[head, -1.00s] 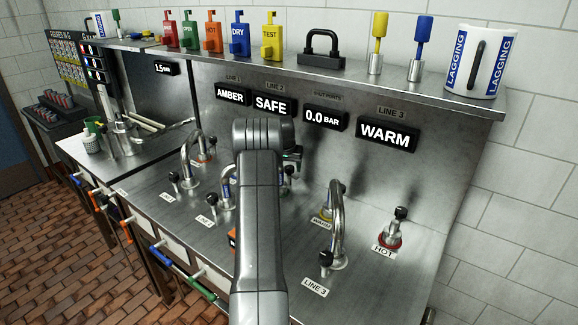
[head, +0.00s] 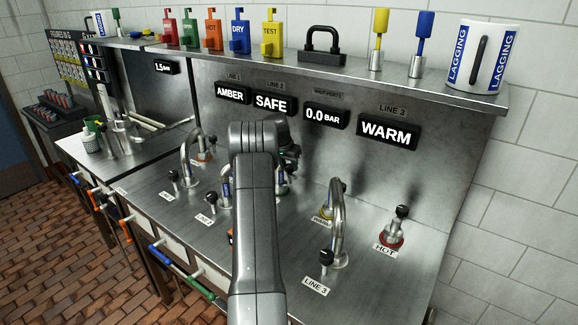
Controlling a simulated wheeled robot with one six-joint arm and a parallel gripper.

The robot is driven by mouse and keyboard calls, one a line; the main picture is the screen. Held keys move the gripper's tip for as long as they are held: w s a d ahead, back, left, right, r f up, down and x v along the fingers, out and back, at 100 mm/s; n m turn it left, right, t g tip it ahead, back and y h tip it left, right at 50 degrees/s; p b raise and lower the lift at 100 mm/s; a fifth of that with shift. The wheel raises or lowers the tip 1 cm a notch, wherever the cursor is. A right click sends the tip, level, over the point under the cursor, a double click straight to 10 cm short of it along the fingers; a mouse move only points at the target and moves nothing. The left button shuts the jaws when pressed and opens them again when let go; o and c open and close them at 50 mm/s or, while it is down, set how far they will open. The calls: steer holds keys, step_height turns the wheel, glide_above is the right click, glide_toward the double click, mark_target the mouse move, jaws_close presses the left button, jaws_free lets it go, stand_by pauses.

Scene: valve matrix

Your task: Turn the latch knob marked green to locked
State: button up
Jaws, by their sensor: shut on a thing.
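My arm rises through the middle of the head view and bends over the steel worktop. My gripper (head: 288,166) is the dark end just right of the wrist, partly hidden behind my own arm. It is low over the back middle of the worktop, shut on a small fitting there. A small part of this fitting (head: 282,187) shows below the gripper. Its green marking and the way its knob points are hidden, so I cannot tell whether it is locked.
Curved taps stand at left and at right, the right one (head: 338,225) by the LINE 3 label. A red-collared HOT knob (head: 396,232) is further right. Displays read AMBER, SAFE, 0.0 BAR and WARM.

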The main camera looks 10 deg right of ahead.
steer(key=o, duration=1)
steer(key=shift+r, duration=0.15)
steer(key=b+v, duration=0.2)
steer(key=v, duration=1.1)
steer(key=shift+s+a+r, duration=0.1)
steer(key=shift+r, duration=0.15)
